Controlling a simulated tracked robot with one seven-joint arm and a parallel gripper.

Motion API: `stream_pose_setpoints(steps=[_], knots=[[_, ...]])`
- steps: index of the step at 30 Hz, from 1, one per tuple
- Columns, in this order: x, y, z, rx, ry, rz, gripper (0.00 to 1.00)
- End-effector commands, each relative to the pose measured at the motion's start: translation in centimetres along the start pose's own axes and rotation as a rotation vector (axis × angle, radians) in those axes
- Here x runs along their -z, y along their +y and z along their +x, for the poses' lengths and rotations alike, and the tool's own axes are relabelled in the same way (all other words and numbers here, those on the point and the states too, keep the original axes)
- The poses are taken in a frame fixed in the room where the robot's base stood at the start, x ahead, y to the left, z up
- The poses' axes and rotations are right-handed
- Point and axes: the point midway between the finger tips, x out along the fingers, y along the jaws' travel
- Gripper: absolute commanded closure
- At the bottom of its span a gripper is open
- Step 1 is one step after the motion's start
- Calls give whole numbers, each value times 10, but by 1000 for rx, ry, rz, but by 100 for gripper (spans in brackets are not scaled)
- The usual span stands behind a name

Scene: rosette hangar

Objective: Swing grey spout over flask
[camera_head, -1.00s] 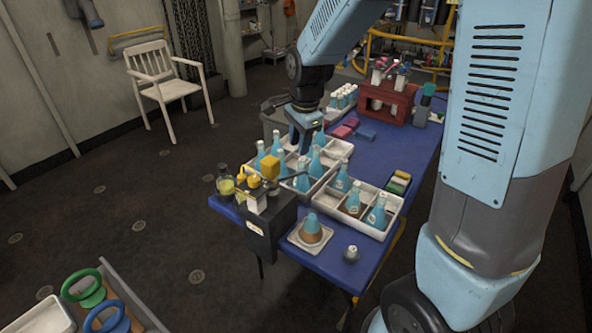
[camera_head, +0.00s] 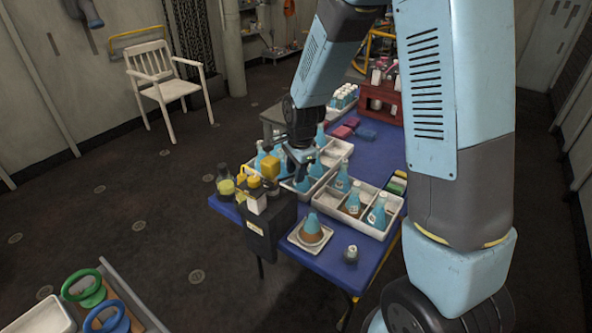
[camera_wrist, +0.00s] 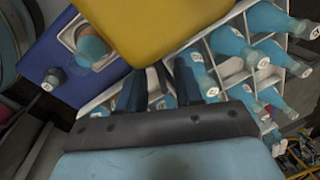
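The dispenser, a dark box (camera_head: 268,232) with yellow parts on top, stands at the left front corner of the blue table. Its yellow block (camera_head: 270,167) also fills the top of the wrist view (camera_wrist: 150,22). I cannot clearly make out the grey spout now. A flask (camera_head: 312,226), blue above and brown below, stands upright on a white square tray (camera_head: 296,241) right of the dispenser; it also shows in the wrist view (camera_wrist: 92,46). My gripper (camera_head: 300,172) is low, just right of the yellow block. In the wrist view its dark fingers (camera_wrist: 158,88) are apart, with nothing clearly between them.
White divided crates (camera_head: 378,232) of blue bottles stand behind and right of the flask, close around my gripper. A small capped bottle (camera_head: 350,254) stands right of the flask's tray. A jar with yellow contents (camera_head: 225,184) is left of the dispenser.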

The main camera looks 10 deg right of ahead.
Motion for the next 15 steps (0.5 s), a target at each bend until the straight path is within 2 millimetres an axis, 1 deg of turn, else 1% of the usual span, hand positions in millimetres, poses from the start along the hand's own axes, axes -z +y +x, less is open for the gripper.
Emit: stream_pose_setpoints(steps=[3, 4, 12, 15], knots=[[0, 0, 0, 0, 0, 0, 65], [0, 0, 0, 0, 0, 0, 67], [0, 0, 0, 0, 0, 0, 93], [0, 0, 0, 0, 0, 0, 100]])
